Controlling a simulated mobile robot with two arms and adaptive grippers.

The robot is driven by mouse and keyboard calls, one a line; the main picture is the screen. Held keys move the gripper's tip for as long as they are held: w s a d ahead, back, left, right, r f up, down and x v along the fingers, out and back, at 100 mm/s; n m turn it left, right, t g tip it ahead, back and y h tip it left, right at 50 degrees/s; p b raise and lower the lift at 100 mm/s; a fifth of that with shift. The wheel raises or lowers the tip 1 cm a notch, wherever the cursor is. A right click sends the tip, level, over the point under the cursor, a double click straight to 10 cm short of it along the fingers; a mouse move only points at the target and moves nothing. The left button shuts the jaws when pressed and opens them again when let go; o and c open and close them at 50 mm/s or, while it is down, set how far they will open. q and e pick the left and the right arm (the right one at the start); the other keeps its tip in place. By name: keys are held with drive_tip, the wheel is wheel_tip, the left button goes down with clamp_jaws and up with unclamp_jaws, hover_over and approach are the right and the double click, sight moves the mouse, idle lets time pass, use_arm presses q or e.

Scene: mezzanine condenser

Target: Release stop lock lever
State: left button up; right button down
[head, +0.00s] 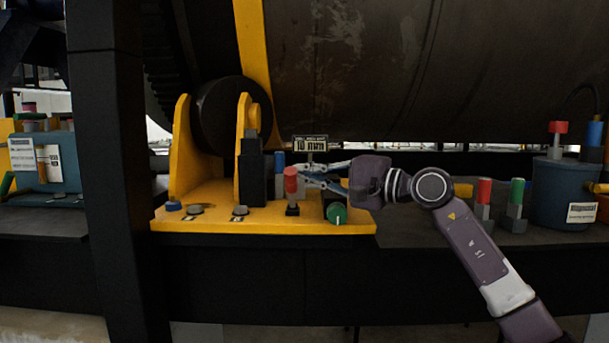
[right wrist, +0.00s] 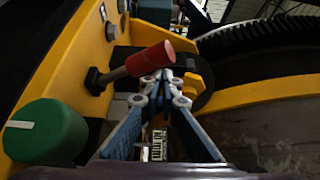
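A lever with a red handle (head: 291,181) stands upright on the yellow bracket base (head: 230,216). I take it for the stop lock lever, though no readable label confirms this. In the right wrist view its red grip (right wrist: 151,58) sits on a dark stem. My right gripper (head: 302,173) reaches in from the right, fingertips just beside the red handle. In the right wrist view the fingers (right wrist: 161,78) come together at the tips, close to the grip's end, with nothing visible between them. Whether they touch it I cannot tell. My left gripper is not in view.
A green knob (head: 336,213) is mounted at the base's front right. A blue-topped lever (head: 279,161) and a small sign (head: 310,144) stand behind. Red (head: 484,190) and green (head: 517,190) levers stand right of my arm. A large drum (head: 400,70) hangs above.

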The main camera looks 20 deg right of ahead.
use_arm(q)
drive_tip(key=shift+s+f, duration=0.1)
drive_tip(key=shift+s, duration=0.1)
use_arm(e)
drive_tip(key=shift+s+a+f, duration=0.1)
drive_tip(key=shift+a+f, duration=0.2)
drive_tip(key=shift+f, duration=0.3)
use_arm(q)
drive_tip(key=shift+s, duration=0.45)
use_arm(e)
drive_tip(key=v, duration=1.2)
drive_tip(key=shift+d+r, duration=0.35)
drive_tip(key=shift+r, duration=0.2)
